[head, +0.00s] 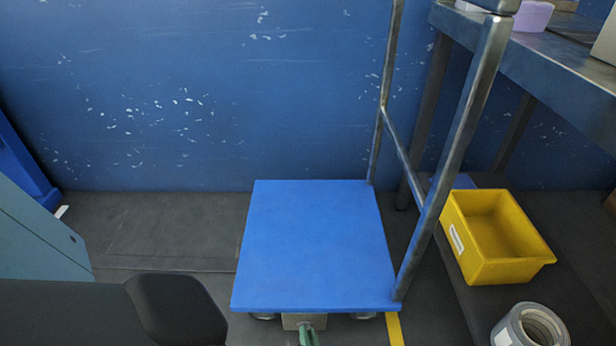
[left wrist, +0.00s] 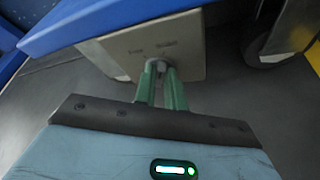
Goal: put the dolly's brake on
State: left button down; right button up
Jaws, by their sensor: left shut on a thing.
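The dolly has a blue deck (head: 315,245) and a metal push handle (head: 460,150) rising on its right side. A grey-beige brake box (left wrist: 120,55) hangs under the deck's near edge, and it also shows in the head view (head: 290,321). A small grey knob (left wrist: 157,65) sticks out of the box's face, below two small labels too blurred to read. My left gripper (left wrist: 161,74) has its green fingers shut on the knob. In the head view only the fingertips of this gripper (head: 308,336) show at the bottom edge. My right gripper is not in view.
A yellow bin (head: 494,238) and a grey roll (head: 530,326) lie right of the dolly, beside a metal table (head: 540,75). A blue wall (head: 200,90) stands behind. A caster (left wrist: 266,45) is right of the box. Floor left of the deck is clear.

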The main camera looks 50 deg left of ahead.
pick_arm(q)
jog(key=shift+w, duration=0.1)
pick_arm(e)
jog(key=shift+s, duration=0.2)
pick_arm(q)
jog(key=c, duration=1.5)
grip_release()
jog(key=shift+o, duration=0.2)
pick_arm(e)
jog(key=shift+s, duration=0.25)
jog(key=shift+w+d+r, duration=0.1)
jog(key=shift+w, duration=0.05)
